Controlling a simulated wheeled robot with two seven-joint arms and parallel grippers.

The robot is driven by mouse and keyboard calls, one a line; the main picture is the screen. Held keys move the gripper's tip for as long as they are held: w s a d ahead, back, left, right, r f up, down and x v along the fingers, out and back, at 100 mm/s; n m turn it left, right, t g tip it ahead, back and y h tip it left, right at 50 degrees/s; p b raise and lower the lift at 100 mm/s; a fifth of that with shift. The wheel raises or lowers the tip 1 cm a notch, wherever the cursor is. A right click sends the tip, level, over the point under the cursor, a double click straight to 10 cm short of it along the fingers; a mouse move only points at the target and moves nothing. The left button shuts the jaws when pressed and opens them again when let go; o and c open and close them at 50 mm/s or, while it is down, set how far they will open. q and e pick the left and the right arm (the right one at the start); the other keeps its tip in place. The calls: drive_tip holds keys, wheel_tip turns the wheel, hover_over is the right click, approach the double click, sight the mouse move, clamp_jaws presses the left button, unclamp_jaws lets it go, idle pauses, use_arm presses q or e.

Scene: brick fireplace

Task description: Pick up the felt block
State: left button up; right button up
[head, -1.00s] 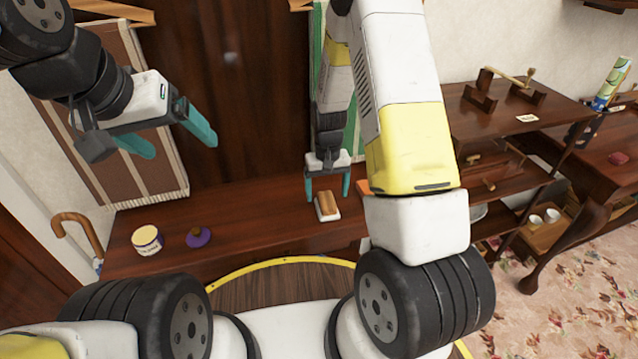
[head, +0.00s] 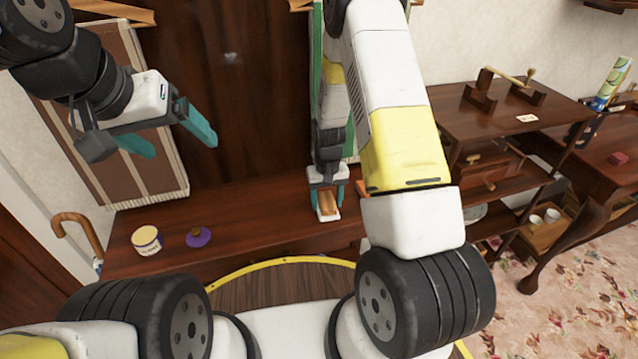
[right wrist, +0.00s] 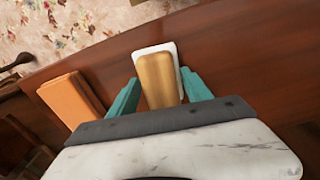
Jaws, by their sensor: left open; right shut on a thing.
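The felt block (head: 327,206) has a brown wooden back on a white pad and lies on the dark wooden table. My right gripper (head: 327,208) is down around it, and its two teal fingers are closed on the block's sides. In the right wrist view the block (right wrist: 157,80) sits between the fingertips (right wrist: 160,88), its far end sticking out past them. The block appears to be at the tabletop; I cannot tell a lift. My left gripper (head: 174,142) is open and empty, raised above the table's left part.
On the table (head: 260,215) stand a cream tin (head: 147,240) and a purple round object with a knob (head: 199,237). An orange block (right wrist: 72,99) lies beside my right gripper. A cane (head: 78,232) leans at the left. Wooden shelves (head: 500,120) stand at the right.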

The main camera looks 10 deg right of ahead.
sight(327, 199)
drive_tip(key=shift+r, duration=0.1)
drive_tip(key=shift+r, duration=0.55)
wheel_tip(327, 199, up, 2)
drive_tip(key=shift+r, duration=0.1)
drive_tip(key=s+a, duration=0.2)
drive_tip(key=s, duration=0.5)
drive_tip(key=s+a+r, duration=0.1)
drive_tip(key=s+a, duration=0.1)
drive_tip(key=s, duration=0.6)
drive_tip(key=shift+s+r, duration=0.25)
